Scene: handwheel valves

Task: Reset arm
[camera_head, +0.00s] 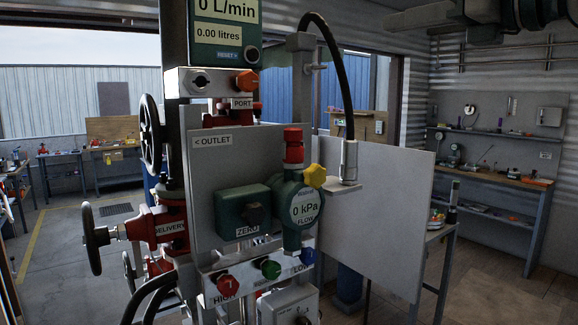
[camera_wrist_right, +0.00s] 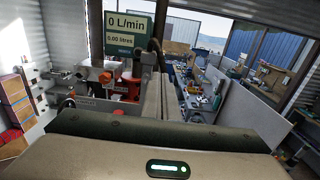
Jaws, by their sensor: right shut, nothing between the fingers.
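My right gripper (camera_head: 392,22) is at the top right of the head view, pointing left. In the right wrist view its two fingers (camera_wrist_right: 160,78) lie side by side, shut with nothing between them. It is apart from the valve rig, which stands left of it. A dark handwheel (camera_head: 97,237) sits by the red DELIVERY valve (camera_head: 168,228). My left gripper is not in view.
A black hose (camera_head: 345,60) arches over the rig to a grey fitting (camera_head: 349,160). A pale plate (camera_head: 400,210) stands right of the panel. A workbench (camera_head: 500,180) with tools lines the right wall. Open floor (camera_head: 80,240) lies at left.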

